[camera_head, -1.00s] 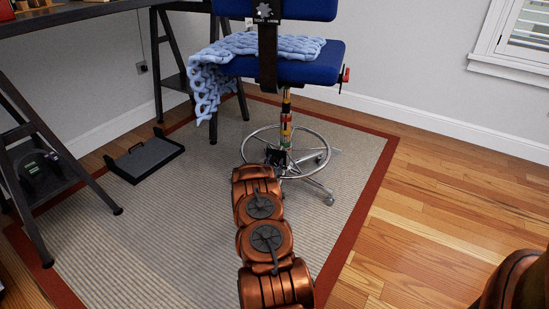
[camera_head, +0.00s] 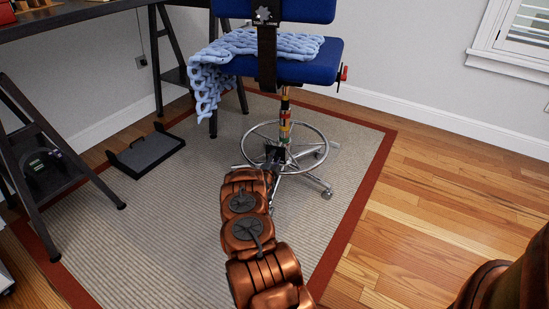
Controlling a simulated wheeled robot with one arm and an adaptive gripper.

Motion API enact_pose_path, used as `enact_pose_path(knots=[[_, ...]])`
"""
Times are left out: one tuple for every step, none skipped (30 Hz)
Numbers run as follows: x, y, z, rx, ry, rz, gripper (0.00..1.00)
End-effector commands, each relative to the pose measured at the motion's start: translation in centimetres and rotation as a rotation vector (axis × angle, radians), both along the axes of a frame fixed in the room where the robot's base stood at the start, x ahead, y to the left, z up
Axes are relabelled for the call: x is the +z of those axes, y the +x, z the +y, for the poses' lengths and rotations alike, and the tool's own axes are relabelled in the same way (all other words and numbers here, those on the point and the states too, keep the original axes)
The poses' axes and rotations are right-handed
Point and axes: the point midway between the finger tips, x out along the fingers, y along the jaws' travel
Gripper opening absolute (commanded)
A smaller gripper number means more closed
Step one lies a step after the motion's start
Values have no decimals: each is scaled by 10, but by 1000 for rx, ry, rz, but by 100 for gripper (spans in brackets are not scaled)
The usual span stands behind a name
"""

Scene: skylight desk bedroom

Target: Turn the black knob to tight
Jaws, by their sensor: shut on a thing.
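The blue desk chair (camera_head: 290,70) stands on the rug with its back toward me. Its black upright bracket (camera_head: 267,58) carries a pale star-shaped mark over small lettering. The chrome foot ring (camera_head: 318,132) circles the column below the seat. My copper arm reaches in low, and my dark gripper (camera_head: 275,156) is at the near side of the column, about the height of the foot ring. It is shut on a small dark thing there, which I take for the black knob. Jaws and knob merge into one dark patch, so the knob's outline and turn cannot be told.
A light blue knitted blanket (camera_head: 225,58) hangs over the seat's left side. A red-ended lever (camera_head: 343,74) sticks out right. A black footrest (camera_head: 147,153) lies left on the rug (camera_head: 150,235). Desk trestle legs (camera_head: 58,150) stand left. The wooden floor (camera_head: 440,190) is clear at right.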

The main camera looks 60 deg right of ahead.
Motion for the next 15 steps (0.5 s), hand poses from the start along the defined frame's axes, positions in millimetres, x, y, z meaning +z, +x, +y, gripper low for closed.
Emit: enact_pose_path(knots=[[2,-1,-1,-2,10,-41,11],[2,-1,-1,-2,19,-68,11],[2,-1,-1,-3,31,-105,11],[2,-1,-2,-3,40,-132,11],[2,-1,-2,-3,49,-159,11],[1,-1,-2,-3,61,-195,11],[1,-2,-2,-3,70,-222,11],[1,-2,-2,-3,78,-249,11],[1,-2,-2,-3,90,-285,11],[1,-2,-2,-3,99,-312,11],[1,-2,-2,-3,108,-338,11],[1,-2,-2,-3,120,-373,11],[0,-2,-2,-3,128,-399,11],[0,-2,-2,-3,136,-425,11],[0,-2,-2,-3,147,-457,11]])
